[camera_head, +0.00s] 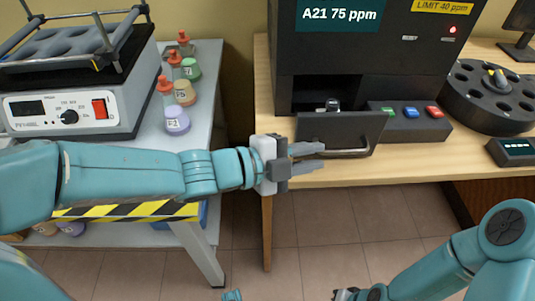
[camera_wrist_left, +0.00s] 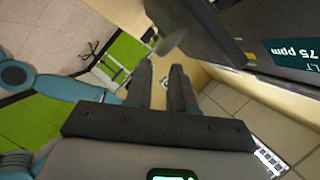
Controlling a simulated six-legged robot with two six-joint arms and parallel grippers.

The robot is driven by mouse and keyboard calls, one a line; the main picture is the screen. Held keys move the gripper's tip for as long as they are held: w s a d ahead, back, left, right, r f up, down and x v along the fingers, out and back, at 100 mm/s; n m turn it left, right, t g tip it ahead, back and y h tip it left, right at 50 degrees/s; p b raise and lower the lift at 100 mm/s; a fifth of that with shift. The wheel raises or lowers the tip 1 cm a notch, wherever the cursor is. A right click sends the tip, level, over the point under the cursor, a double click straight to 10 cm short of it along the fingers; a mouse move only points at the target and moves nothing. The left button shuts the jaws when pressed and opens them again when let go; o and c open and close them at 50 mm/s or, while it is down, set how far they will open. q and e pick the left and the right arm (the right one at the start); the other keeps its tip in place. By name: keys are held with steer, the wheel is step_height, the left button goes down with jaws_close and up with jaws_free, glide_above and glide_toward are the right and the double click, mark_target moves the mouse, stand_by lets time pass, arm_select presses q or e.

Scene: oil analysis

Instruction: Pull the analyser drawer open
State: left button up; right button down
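The analyser (camera_head: 390,50) is a dark box with a screen reading "A21 75 ppm". Its drawer (camera_head: 312,128) stands out from the opening below the screen, with a small metallic item (camera_head: 333,104) showing behind the front panel. A grey bar handle (camera_head: 348,154) is on that front, and shows near the fingertips in the left wrist view (camera_wrist_left: 172,40). My left gripper (camera_head: 322,155) is just left of the handle, its fingers parted and nothing seen between them; the gap also shows in the left wrist view (camera_wrist_left: 162,75). My right gripper (camera_head: 345,295) is cut off at the bottom edge.
Coloured buttons (camera_head: 411,112) are right of the drawer, beside a round dark carousel (camera_head: 490,95). A grey cart (camera_head: 205,75) at left holds a shaker device (camera_head: 75,100) and several capped bottles (camera_head: 176,120). Open tiled floor (camera_head: 330,225) lies before the wooden table (camera_head: 440,160).

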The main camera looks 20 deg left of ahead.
arm_select(q)
steer(key=p+v, duration=0.2)
steer(key=v, duration=0.6)
steer(key=shift+s+a, duration=0.3)
